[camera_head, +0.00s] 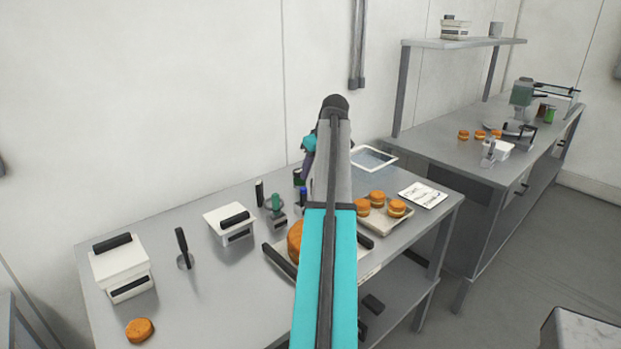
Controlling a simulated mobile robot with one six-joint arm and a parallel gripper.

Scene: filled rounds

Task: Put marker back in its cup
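My arm crosses the middle of the view, over the near table. Part of my gripper (307,168) shows just left of the arm, above the table's back part; its fingers are mostly hidden, and I cannot tell whether it holds anything. A small dark cup-like container (297,178) is partly hidden below it.
A green-topped tool (276,205), white boxes (120,266) and an upright dark-handled tool (183,248) stand on the left. A tray (385,226) of orange rounds, a written card (423,195) and a white-framed panel (374,158) lie right. A large round sits partly behind my arm.

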